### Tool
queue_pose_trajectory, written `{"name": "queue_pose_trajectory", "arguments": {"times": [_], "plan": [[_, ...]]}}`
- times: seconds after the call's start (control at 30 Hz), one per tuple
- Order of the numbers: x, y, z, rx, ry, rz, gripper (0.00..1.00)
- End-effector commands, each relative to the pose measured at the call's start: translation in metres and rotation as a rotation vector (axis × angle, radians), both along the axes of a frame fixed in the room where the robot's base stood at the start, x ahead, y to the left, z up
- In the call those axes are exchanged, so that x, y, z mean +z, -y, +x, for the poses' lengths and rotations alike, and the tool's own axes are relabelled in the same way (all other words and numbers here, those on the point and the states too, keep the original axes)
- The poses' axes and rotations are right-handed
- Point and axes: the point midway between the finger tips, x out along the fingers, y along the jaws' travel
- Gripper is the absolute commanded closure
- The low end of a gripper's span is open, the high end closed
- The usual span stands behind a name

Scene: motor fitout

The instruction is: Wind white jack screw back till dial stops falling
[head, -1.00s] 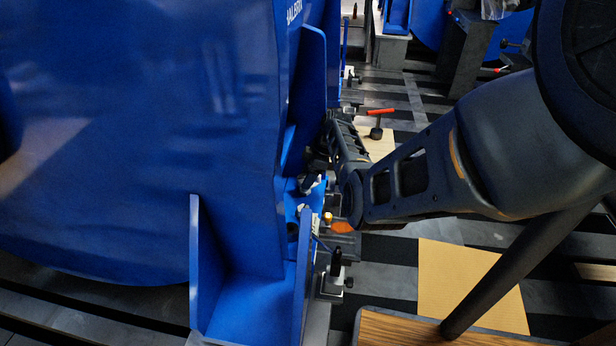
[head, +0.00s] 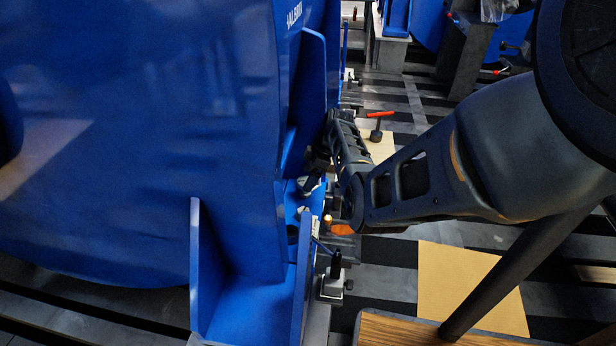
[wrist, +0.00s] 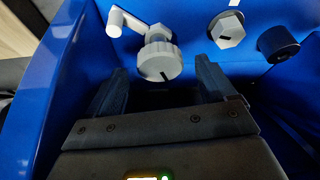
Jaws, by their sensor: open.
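In the wrist view, a white ribbed knob with a dark index mark (wrist: 160,58), seemingly the head of the white jack screw, stands out from a blue wall. My gripper (wrist: 162,76) is open, with one dark finger on each side below the knob. I cannot tell whether the fingers touch it. In the head view my gripper (head: 314,176) is low beside the blue motor foot, and the knob cannot be made out there. I cannot make out a dial face in either view.
The wrist view shows a white cranked arm (wrist: 125,22), a white hex head (wrist: 228,29) and a dark round cap (wrist: 277,43) close by. Blue plates flank the gripper.

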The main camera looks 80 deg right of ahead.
Motion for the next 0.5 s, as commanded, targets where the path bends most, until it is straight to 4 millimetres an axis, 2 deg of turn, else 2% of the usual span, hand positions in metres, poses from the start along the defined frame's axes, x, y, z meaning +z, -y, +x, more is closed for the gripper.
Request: {"name": "queue_pose_trajectory", "arguments": {"times": [0.03, 0.2, 0.4, 0.5], "plan": [[0.011, 0.001, -0.003, -0.002, 0.000, -0.001, 0.16], [0.038, 0.004, -0.014, -0.001, 0.000, -0.002, 0.16], [0.058, 0.006, -0.022, -0.001, 0.001, -0.002, 0.16], [0.061, 0.006, -0.024, 0.000, 0.000, 0.000, 0.16]]}}
